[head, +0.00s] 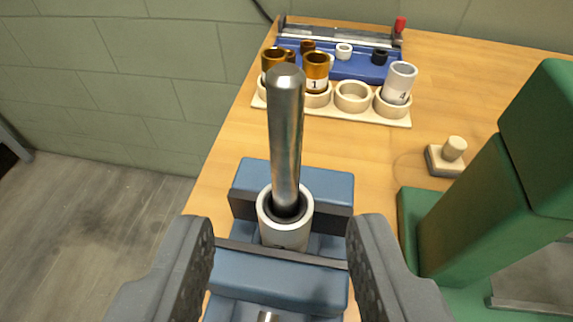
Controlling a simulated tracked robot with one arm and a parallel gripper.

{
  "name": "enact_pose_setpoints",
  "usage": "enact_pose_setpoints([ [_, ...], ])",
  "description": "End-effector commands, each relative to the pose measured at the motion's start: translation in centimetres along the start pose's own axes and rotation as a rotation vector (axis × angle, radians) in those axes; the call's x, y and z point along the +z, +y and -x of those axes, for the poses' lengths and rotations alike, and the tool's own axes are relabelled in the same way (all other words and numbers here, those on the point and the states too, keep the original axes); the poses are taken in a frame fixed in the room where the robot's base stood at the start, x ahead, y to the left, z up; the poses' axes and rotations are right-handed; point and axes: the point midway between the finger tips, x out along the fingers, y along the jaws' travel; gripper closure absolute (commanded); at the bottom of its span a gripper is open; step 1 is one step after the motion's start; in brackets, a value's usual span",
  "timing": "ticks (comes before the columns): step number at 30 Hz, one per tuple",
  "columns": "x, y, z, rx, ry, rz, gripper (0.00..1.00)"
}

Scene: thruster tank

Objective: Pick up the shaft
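The shaft (286,140) is a grey metal rod with a rounded top. It stands nearly upright, its lower end inside a white sleeve with a dark inner ring (285,222). The sleeve sits between the jaws of a blue vise (279,279) on the wooden table. My gripper (282,228) is open, with one dark finger at the lower left and one at the lower right. The fingers are apart from the shaft and nothing is between them that they touch. The shaft's lower end is hidden in the sleeve.
A wooden holder (352,97) with brass and white cups stands at the back. Behind it is a blue tray (345,68) with small rings. A wooden knob block (449,157) and a large green machine (490,200) stand to the right. Bare floor lies left.

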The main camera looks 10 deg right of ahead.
Motion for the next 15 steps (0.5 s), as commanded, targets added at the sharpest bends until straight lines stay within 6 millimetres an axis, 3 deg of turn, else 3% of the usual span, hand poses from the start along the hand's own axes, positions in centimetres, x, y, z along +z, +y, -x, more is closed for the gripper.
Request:
enact_pose_setpoints([
  [6,-0.2,0.0,-2.5,0.0,0.002,0.0,0.6],
  [15,-0.2,0.1,-3.8,0.0,0.0,-0.001,0.6],
])
